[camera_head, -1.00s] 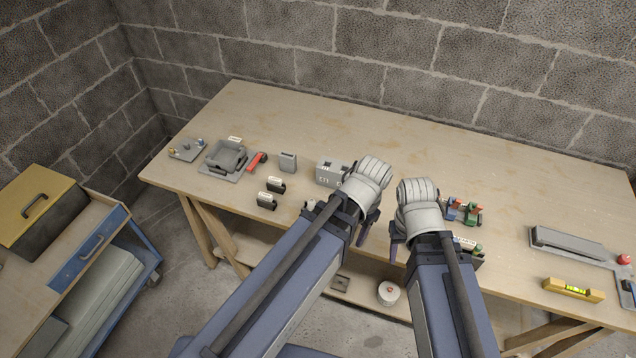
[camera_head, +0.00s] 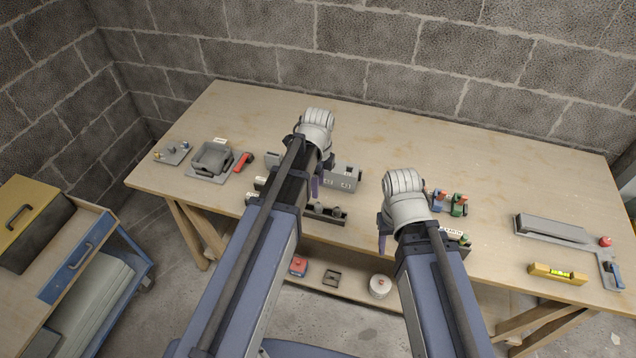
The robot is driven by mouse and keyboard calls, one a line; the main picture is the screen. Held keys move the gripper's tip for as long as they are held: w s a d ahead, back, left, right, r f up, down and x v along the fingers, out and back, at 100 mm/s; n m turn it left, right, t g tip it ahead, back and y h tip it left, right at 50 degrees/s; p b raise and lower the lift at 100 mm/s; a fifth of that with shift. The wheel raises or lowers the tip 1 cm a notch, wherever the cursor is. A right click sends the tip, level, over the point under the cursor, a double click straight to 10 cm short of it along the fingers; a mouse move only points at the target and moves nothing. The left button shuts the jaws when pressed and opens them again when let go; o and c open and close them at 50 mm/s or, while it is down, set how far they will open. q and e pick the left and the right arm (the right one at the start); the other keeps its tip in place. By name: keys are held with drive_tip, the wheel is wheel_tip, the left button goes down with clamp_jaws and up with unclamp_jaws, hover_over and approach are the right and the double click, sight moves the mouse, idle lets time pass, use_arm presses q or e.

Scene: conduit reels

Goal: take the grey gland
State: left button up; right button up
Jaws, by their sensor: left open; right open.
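I cannot pick out a grey gland for certain; small parts near my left arm are partly hidden. A dark holder with small slots (camera_head: 328,214) sits at the table's front edge, just below my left gripper. My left gripper (camera_head: 315,187) hangs over the table beside a grey box with round holes (camera_head: 345,177); its fingers are mostly hidden by my arm, and it is open with nothing visible in it. My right gripper (camera_head: 382,240) is open near the front edge, to the right of the dark holder, its fingers also partly hidden.
Red and green clamp-like parts (camera_head: 458,204) stand right of my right gripper. A grey tray (camera_head: 210,162) and a red tool (camera_head: 243,161) lie at left. A yellow level (camera_head: 558,274) lies at right. The table's back middle is clear.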

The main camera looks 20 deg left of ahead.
sight(318, 203)
use_arm(q)
drive_tip(key=shift+f+b, duration=4.35)
drive_tip(key=shift+f, duration=0.1)
clamp_jaws()
drive_tip(key=shift+r+p, duration=1.1)
drive_tip(key=shift+r+p, duration=1.05)
